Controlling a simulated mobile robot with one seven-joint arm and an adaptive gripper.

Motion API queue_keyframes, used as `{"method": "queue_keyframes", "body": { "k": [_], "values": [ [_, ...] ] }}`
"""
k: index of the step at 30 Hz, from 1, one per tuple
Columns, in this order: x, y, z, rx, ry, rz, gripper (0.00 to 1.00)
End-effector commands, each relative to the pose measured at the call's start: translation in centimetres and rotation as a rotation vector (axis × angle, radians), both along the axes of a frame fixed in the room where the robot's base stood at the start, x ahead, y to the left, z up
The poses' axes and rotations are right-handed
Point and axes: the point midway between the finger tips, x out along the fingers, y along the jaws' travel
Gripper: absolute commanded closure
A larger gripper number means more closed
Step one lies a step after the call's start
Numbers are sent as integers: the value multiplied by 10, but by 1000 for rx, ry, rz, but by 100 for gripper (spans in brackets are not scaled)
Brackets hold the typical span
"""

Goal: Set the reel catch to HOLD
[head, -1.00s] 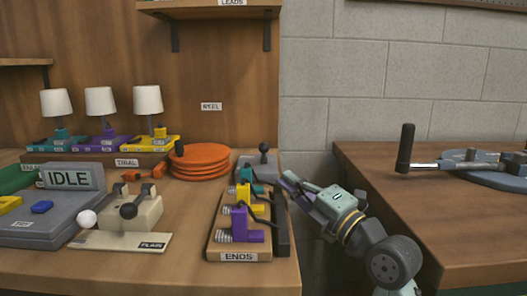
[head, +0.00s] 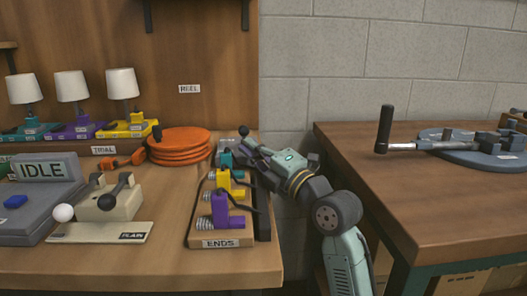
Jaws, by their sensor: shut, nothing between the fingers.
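The orange reel (head: 180,146) lies flat at the back of the left bench, below a REEL label (head: 189,89) on the wooden panel. Right of it is a small grey block (head: 222,143) with a black ball-topped lever (head: 243,131), which looks like the reel catch. No HOLD marking is readable. My gripper (head: 250,147) is shut and empty, its tips just in front of or beside the lever. The gripper hides part of the block, and I cannot tell whether it touches.
The ENDS rack (head: 222,243) with teal, yellow and purple clamps stands just in front of the gripper. A cream lever fixture (head: 106,200) and a grey IDLE box (head: 45,168) are to the left. A gap separates this bench from the right bench (head: 380,190).

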Motion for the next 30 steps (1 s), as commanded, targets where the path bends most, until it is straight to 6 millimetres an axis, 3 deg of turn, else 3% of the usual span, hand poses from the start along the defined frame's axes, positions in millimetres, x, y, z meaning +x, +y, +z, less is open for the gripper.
{"method": "queue_keyframes", "body": {
  "k": [9, 30],
  "values": [
    [26, 20, 7, -1, 1, 0, 100],
    [28, 20, 14, -1, 53, 0, 100]
  ]
}}
